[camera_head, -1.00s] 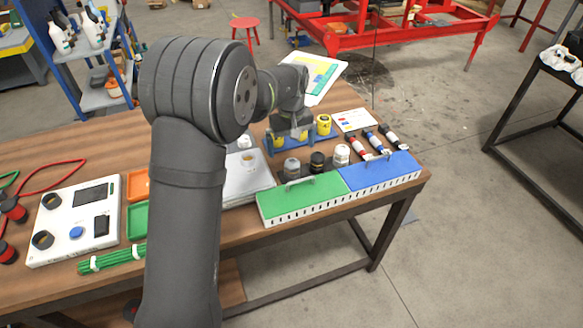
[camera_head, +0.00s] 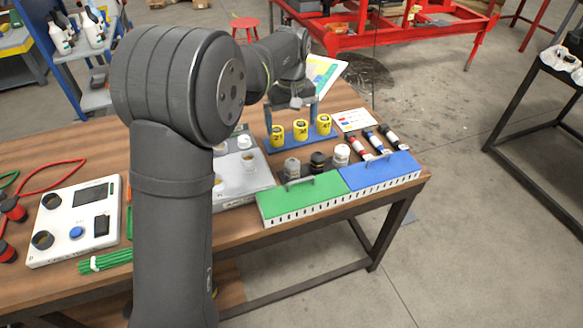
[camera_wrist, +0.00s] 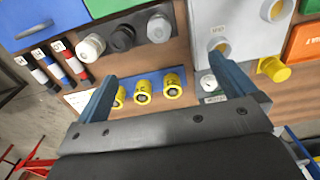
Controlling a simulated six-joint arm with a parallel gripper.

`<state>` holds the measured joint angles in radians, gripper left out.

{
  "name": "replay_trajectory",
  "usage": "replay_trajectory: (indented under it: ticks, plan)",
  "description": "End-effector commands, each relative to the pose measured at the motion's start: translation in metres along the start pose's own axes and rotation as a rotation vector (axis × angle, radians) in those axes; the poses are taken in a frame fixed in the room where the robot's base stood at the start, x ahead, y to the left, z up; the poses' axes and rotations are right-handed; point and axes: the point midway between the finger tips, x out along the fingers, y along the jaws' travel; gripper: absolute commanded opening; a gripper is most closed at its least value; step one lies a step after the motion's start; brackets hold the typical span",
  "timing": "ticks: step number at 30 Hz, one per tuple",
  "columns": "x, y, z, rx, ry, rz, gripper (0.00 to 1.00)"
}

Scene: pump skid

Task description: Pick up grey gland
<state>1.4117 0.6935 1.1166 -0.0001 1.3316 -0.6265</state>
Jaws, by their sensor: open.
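The grey gland (camera_head: 291,168) stands on the table behind the green lid, leftmost in a row with a black gland (camera_head: 317,162) and a white gland (camera_head: 341,155). In the wrist view the grey gland (camera_wrist: 159,28) is at the top, right of the black one (camera_wrist: 122,37) and the white one (camera_wrist: 91,45). My gripper (camera_head: 292,112) is open and empty, above the row of yellow parts. In the wrist view my gripper (camera_wrist: 162,70) has its two blue fingers spread wide, and the grey gland shows beyond the fingertips, apart from them.
Several yellow parts (camera_head: 300,130) stand on a blue strip beneath the gripper. A green lid (camera_head: 300,200) and a blue lid (camera_head: 380,172), both with handles, lie in front of the glands. Red, blue and black-banded cylinders (camera_head: 373,141) lie to the right. A grey panel (camera_head: 236,180) is at left.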

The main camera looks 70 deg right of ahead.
Motion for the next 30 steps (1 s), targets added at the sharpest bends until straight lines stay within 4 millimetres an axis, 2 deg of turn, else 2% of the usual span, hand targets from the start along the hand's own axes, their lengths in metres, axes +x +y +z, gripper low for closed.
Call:
replay_trajectory:
  ticks: [4,13,18,26,30]
  plan:
    - [-0.0133,0.0001,-0.0001,0.0,0.001,0.0,1.0]
    - [-0.0159,-0.0001,0.0001,0.0,0.0,0.0,1.0]
    - [-0.0157,0.0,0.0,0.0,0.0,0.0,0.68]
    - [-0.0156,0.0,0.0,0.003,0.0,0.0,0.68]
    - [-0.0146,0.0003,-0.0008,0.083,0.0,0.0,0.68]
